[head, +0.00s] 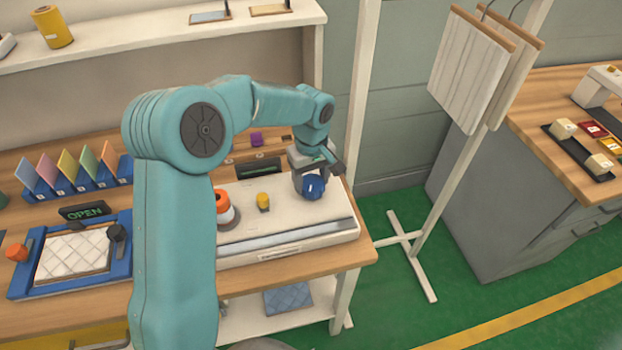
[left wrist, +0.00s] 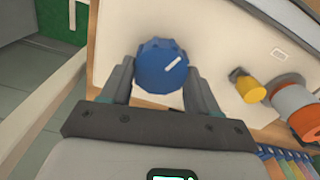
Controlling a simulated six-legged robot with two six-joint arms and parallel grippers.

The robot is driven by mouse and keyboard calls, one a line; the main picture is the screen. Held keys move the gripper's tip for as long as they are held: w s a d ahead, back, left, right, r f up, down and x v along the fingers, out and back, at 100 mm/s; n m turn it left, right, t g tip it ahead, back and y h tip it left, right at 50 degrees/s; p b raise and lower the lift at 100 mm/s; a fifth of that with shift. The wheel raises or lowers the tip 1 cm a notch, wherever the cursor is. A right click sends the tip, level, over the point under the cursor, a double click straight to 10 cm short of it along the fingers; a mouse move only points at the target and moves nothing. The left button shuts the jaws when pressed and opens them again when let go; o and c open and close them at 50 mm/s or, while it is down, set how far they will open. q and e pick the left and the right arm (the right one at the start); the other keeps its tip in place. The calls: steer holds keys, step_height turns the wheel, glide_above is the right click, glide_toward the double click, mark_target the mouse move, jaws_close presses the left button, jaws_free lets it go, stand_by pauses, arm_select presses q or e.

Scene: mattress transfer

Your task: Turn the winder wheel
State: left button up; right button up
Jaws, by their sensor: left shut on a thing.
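The winder wheel is a blue ridged knob (head: 313,187) with a white mark, at the right end of a cream machine (head: 290,228) on the wooden bench. My left gripper (head: 317,170) reaches down to it from behind. In the left wrist view the blue knob (left wrist: 162,66) sits between the two dark fingers of my left gripper (left wrist: 160,80), which are shut on its sides. The white mark points to the upper right there. My right gripper is in neither view.
An orange and white spool (head: 226,208) and a small yellow knob (head: 263,201) stand on the machine left of the wheel. A blue frame with a quilted white pad (head: 75,255) lies at the left.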

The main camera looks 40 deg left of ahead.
arm_select(q)
steer(key=m, duration=0.5)
steer(key=shift+w+d+m, duration=0.1)
steer(key=shift+m, duration=0.2)
steer(key=m, duration=0.5)
steer(key=shift+r, duration=0.1)
steer(key=m, duration=0.5)
steer(key=shift+m, duration=0.4)
steer(key=m, duration=0.5)
steer(key=shift+d+p, duration=0.1)
steer(key=shift+p, duration=0.2)
steer(key=m+p, duration=0.1)
steer(key=m, duration=0.5)
steer(key=shift+r, duration=0.1)
steer(key=m+p, duration=0.1)
steer(key=m, duration=0.4)
steer(key=m+p, duration=0.1)
steer(key=m, duration=0.4)
steer(key=shift+m+p, duration=0.35)
steer(key=shift+m, duration=0.05)
steer(key=shift+m+p, duration=0.65)
steer(key=shift+m, duration=1.55)
